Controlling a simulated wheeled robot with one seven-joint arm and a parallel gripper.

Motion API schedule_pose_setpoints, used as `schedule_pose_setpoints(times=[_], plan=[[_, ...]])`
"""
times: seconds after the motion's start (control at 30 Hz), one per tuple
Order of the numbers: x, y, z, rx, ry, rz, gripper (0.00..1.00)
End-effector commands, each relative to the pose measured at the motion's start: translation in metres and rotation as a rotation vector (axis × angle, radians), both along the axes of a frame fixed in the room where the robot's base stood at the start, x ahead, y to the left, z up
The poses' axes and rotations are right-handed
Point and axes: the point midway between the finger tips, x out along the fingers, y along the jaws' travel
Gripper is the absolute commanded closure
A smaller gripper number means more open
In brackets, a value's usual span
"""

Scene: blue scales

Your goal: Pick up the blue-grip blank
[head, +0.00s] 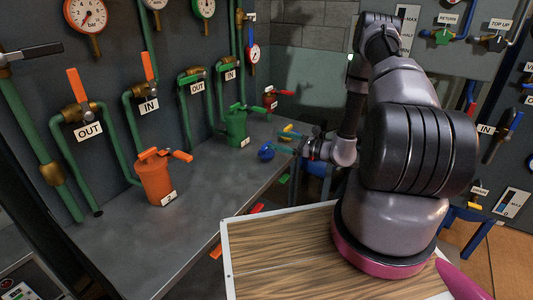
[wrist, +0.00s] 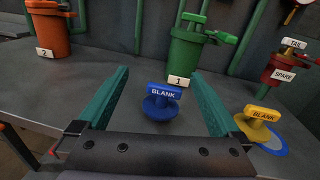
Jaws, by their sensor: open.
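The blue-grip blank (wrist: 162,102) stands upright on the grey bench in the wrist view, a blue disc with a blue T-shaped grip lettered BLANK. It also shows in the head view (head: 266,152), near the bench's right edge. My gripper (wrist: 165,90) is open, its two green fingers on either side of the blank in the picture, with a gap on both sides. Nothing is held. In the head view my gripper (head: 296,143) is small and partly hidden by my arm, just right of the blank.
A yellow-grip blank (wrist: 257,124) stands close on the right, on a blue-rimmed disc. A green canister labelled 1 (wrist: 186,50) is just behind the blue blank. An orange canister labelled 2 (head: 156,181) and a red SPARE one (wrist: 289,65) stand farther off. Bare bench (head: 110,245) lies front left.

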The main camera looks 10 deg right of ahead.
Motion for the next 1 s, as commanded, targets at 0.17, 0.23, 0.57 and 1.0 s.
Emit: schedule_pose_setpoints(times=[0.17,0.23,0.57,1.0], plan=[[-0.002,-0.013,-0.040,0.043,0.046,-0.110,0.00],[-0.001,-0.013,-0.046,0.050,0.052,-0.127,0.00],[0.031,0.019,-0.049,0.050,0.053,-0.135,0.00],[0.064,0.057,-0.046,0.051,0.053,-0.133,0.00]])
